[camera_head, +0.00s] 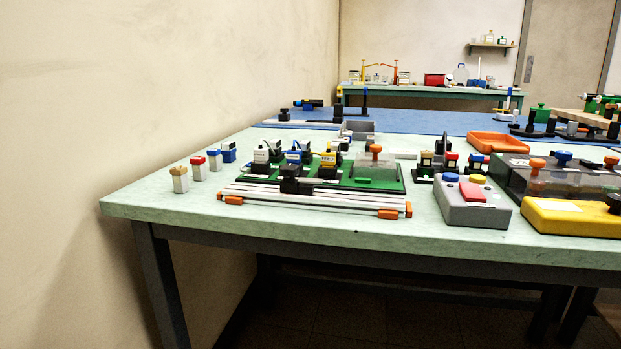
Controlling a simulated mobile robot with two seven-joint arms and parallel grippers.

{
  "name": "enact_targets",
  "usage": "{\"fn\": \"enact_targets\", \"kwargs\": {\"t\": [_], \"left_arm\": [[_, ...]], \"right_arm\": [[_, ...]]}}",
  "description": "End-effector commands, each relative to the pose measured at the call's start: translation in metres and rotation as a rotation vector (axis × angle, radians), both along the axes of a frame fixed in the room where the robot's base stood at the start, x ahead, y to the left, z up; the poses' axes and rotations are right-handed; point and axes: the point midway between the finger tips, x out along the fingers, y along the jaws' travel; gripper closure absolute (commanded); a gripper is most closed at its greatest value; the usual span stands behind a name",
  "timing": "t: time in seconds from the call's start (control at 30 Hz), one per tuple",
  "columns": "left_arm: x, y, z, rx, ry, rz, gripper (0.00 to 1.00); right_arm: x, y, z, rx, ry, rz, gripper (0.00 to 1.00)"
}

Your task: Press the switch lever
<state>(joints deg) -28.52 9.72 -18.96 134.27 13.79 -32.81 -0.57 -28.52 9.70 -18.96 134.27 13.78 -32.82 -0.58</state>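A grey box (470,213) stands near the front edge of the pale green table, right of centre. A red slanted piece (472,192) on its top looks like the switch lever. A blue knob (450,178) and a yellow knob (478,179) sit at its back. Nothing touches the red piece. I cannot tell whether it is up or pressed. Neither of my grippers is in view.
A green board (388,185) with several small devices lies left of the grey box, behind white rods with orange ends (388,214). A yellow box (566,218) is close on the right. Small bottles (180,181) stand at left. The front table strip is clear.

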Motion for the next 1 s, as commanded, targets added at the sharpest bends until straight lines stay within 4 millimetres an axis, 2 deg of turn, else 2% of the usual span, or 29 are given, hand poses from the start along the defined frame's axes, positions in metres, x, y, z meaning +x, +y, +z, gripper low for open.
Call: {"fn": "enact_targets", "kwargs": {"t": [0.07, 0.2, 0.23, 0.27, 1.0], "left_arm": [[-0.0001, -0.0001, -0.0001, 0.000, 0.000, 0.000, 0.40], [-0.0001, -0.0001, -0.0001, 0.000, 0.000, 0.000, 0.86], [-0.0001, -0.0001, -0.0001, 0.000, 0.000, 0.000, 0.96], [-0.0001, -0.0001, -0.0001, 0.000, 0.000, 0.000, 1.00], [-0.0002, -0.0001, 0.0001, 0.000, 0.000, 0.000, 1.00]], "right_arm": [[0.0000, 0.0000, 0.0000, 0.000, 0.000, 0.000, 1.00], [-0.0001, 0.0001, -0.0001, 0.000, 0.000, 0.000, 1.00], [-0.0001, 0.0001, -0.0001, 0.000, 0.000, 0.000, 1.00], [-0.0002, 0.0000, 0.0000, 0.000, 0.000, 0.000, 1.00], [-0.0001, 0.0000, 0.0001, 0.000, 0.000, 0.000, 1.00]]}}
